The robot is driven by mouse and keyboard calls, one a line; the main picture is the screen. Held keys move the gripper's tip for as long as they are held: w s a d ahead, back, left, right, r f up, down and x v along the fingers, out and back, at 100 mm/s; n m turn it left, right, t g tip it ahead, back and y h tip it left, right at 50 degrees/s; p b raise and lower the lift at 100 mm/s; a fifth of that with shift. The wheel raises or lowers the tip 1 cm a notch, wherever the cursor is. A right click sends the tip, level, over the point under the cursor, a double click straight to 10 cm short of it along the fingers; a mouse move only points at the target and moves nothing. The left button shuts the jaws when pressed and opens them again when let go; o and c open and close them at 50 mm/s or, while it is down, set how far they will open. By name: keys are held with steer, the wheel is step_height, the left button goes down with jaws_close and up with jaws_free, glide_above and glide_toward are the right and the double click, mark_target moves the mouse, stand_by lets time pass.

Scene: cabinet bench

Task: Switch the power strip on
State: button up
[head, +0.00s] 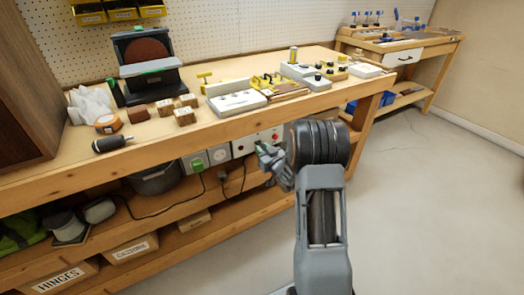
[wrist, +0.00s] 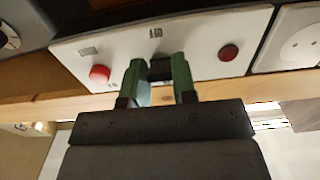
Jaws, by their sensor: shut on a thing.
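The power strip is a row of plates along the bench's front edge; its white switch panel (head: 243,146) is partly hidden by my gripper (head: 268,158) in the head view. In the wrist view, the switch panel (wrist: 200,45) carries a bright red button (wrist: 99,74), a dark red round button or lamp (wrist: 228,53) and a black switch (wrist: 160,68) between them. My gripper (wrist: 159,78) has its green fingertips on either side of the black switch, shut on it. I cannot tell which way the switch is set.
A green socket (head: 196,163) with a plugged cable and a white socket (head: 219,155) sit left of the panel. A black pot (head: 156,180) and boxes fill the shelves below. Blocks and fixtures crowd the bench top. The floor (head: 430,210) at right is clear.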

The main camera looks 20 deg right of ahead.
mark_target(260, 144)
steer(key=shift+a, duration=0.15)
steer(key=shift+c, duration=0.3)
steer(key=shift+r+p, duration=0.2)
steer(key=shift+p, duration=0.15)
steer(key=r+g+p, duration=0.1)
steer(key=p, duration=0.2)
steer(key=shift+s+r+g, duration=0.1)
steer(key=shift+g, duration=0.3)
steer(key=r+g+p, duration=0.1)
steer(key=g+p, duration=0.2)
steer(key=p, duration=0.4)
steer(key=shift+r+h, duration=0.2)
steer(key=shift+h, duration=0.1)
steer(key=g+p, duration=0.1)
steer(key=p, duration=0.2)
steer(key=g+p, duration=0.1)
steer(key=p, duration=0.2)
steer(key=shift+r+g+p, duration=0.2)
steer(key=shift+g+p, duration=0.1)
steer(key=shift+p, duration=0.05)
steer(key=g+p, duration=0.1)
steer(key=p, duration=0.1)
steer(key=shift+p, duration=0.4)
steer(key=shift+f+p, duration=0.2)
steer(key=shift+p, duration=0.2)
steer(key=shift+h, duration=0.3)
steer(key=o, duration=0.9)
steer(key=shift+w, duration=0.2)
